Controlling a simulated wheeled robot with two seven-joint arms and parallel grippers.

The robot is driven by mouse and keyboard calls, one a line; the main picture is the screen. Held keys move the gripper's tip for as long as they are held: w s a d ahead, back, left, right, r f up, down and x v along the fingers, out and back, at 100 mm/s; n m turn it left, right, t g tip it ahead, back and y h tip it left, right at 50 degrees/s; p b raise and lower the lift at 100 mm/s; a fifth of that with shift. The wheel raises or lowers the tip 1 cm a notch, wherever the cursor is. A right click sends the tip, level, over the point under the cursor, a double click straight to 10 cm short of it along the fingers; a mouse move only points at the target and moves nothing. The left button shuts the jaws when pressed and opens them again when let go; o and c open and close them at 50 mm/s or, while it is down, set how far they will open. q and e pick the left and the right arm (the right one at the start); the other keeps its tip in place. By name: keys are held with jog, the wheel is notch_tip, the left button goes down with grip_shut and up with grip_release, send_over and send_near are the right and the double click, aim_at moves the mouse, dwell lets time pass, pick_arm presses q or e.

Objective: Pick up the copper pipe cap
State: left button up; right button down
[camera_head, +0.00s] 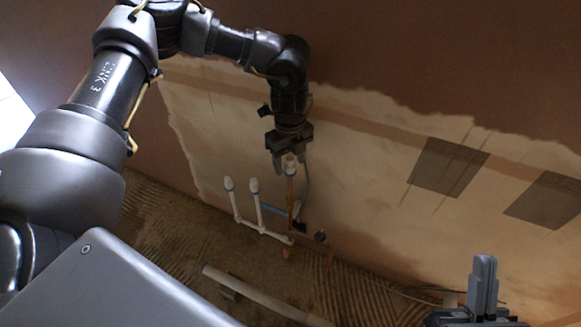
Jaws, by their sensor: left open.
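The copper pipe (291,212) stands upright near the wall, with a small pale cap (290,168) on its top end. My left gripper (290,171) comes down from above. Its jaws are open, with one finger on each side of the cap. Whether the fingers touch the cap cannot be told from this view. My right gripper (484,283) is at the bottom right, far from the pipes. Its fingers appear together and hold nothing visible.
Two white pipes with pale caps (229,184) (254,186) stand left of the copper pipe. A loose pale pipe (255,296) lies on the ridged brown floor. Two dark patches (448,167) (545,199) are on the plastered wall at right.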

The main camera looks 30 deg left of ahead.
aim_at(290, 158)
pick_arm(q)
jog(key=shift+c, duration=0.3)
jog(key=c, duration=1)
